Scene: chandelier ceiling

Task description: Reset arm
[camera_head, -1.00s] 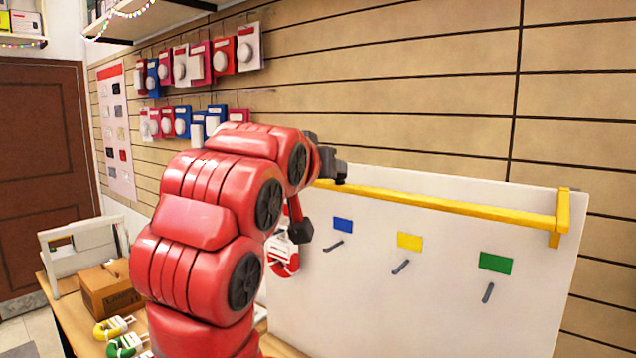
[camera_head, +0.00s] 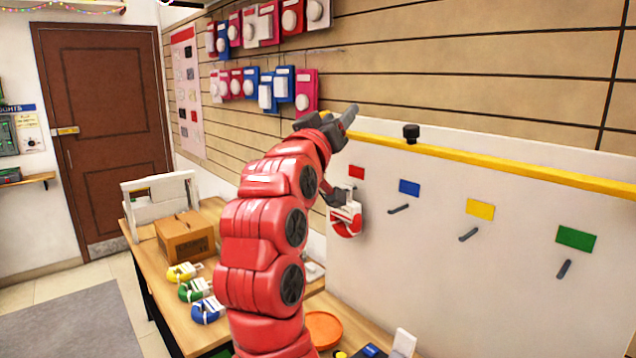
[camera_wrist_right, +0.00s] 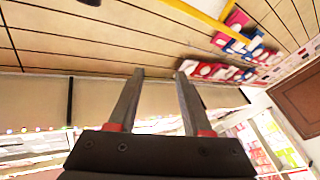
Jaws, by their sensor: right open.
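My right gripper (camera_head: 343,122) is raised at the upper left end of the white board (camera_head: 480,290). In the right wrist view its two fingers (camera_wrist_right: 159,85) are apart with nothing between them. A red and white ring-shaped item (camera_head: 346,226) hangs at the board below a red label (camera_head: 357,172), beside a dark part of my right arm; I cannot tell whether they touch. Blue (camera_head: 409,187), yellow (camera_head: 480,209) and green (camera_head: 578,237) labels each have an empty hook below. My left gripper is not in view.
A wooden table (camera_head: 160,283) holds a cardboard box (camera_head: 186,238), yellow (camera_head: 183,272), green (camera_head: 194,290) and blue (camera_head: 207,311) ring-shaped items, and an orange dish (camera_head: 323,329). A yellow bar (camera_head: 500,164) with a black knob (camera_head: 411,132) tops the board. Floor is clear at left.

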